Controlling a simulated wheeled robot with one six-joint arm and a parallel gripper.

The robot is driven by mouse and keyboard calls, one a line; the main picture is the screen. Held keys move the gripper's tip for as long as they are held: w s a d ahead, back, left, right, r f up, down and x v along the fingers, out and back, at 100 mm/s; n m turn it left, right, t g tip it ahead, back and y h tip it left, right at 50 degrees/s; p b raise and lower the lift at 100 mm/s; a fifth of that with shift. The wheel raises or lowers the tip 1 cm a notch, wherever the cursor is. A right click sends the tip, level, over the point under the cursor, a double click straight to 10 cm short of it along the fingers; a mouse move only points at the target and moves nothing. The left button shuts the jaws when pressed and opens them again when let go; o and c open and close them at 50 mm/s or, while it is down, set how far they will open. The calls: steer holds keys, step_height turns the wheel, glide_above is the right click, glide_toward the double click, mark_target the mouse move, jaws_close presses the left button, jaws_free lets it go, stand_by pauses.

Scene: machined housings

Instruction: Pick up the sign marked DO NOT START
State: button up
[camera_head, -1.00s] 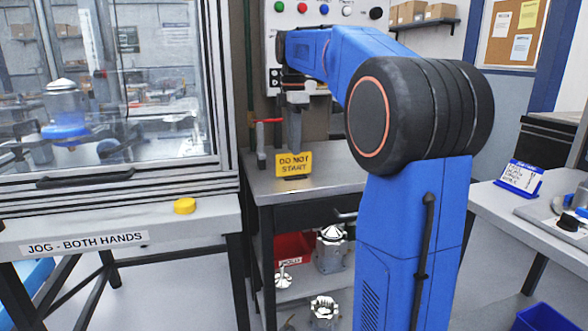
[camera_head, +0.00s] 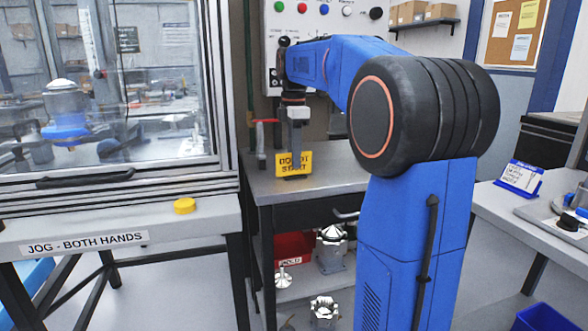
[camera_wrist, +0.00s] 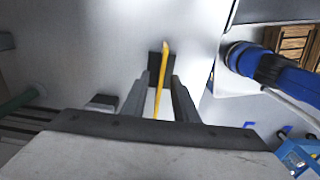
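The yellow DO NOT START sign (camera_head: 284,170) stands upright on the metal bench (camera_head: 345,178). My gripper (camera_head: 296,158) points down over it, and a finger covers part of its lettering in the head view. In the wrist view the sign (camera_wrist: 161,80) shows edge-on as a thin yellow strip with a dark base (camera_wrist: 155,62). My gripper (camera_wrist: 160,85) is open, with one finger on each side of the strip and a visible gap at both sides. The sign's lower part is partly hidden.
A red-handled valve (camera_head: 262,135) stands left of the sign, close by. A control panel (camera_head: 330,20) with several buttons is behind my arm. A glass-fronted enclosure (camera_head: 110,90) is at left. In the wrist view a blue cylindrical thing (camera_wrist: 265,65) lies to the right.

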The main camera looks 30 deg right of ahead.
steer(key=shift+f, duration=0.1)
stand_by(0.3)
jaws_close()
